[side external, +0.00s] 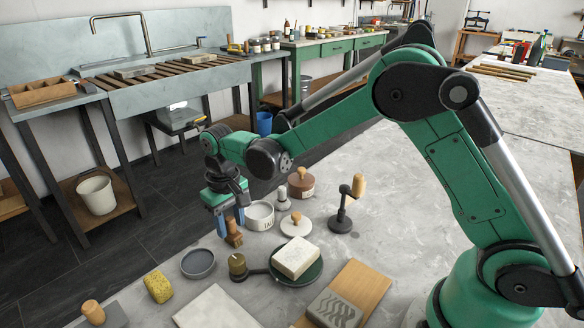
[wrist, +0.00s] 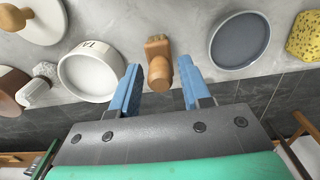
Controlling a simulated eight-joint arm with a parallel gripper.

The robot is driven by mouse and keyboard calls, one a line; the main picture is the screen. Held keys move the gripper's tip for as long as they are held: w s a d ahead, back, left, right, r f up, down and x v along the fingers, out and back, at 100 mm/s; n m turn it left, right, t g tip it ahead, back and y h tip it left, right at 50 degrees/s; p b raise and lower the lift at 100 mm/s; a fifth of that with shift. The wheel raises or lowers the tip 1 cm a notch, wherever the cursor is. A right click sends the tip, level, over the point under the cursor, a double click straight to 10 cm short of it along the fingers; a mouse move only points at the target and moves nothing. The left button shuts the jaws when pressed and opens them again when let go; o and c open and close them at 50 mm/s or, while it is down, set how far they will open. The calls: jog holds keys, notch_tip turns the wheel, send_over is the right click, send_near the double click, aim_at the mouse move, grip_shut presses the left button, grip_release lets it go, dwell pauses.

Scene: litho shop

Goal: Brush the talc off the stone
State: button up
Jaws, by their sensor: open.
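A brown wooden-handled brush (side external: 234,234) stands on the bench near its edge. In the wrist view the brush (wrist: 158,66) lies between the two fingers. My gripper (side external: 229,222) is open, its blue fingers on either side of the brush; contact cannot be told. The gripper (wrist: 158,88) shows both fingers apart in the wrist view. A pale cream block (side external: 296,257), seemingly the stone, lies on a dark green round plate (side external: 312,275); talc on it cannot be told apart. A white tin (side external: 260,215), its lettering partly seen, also shows in the wrist view (wrist: 91,73).
A grey dish (side external: 198,263) and yellow sponge (side external: 158,287) lie left of the plate. A wooden-knobbed lid (side external: 295,227) and a dark stand with a wooden handle (side external: 342,213) are behind it. A patterned grey block (side external: 334,309) sits on a wooden board (side external: 363,286).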

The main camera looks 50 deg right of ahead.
aim_at(230, 219)
jog(key=shift+c, duration=0.2)
grip_shut()
jog(key=shift+r, duration=2.55)
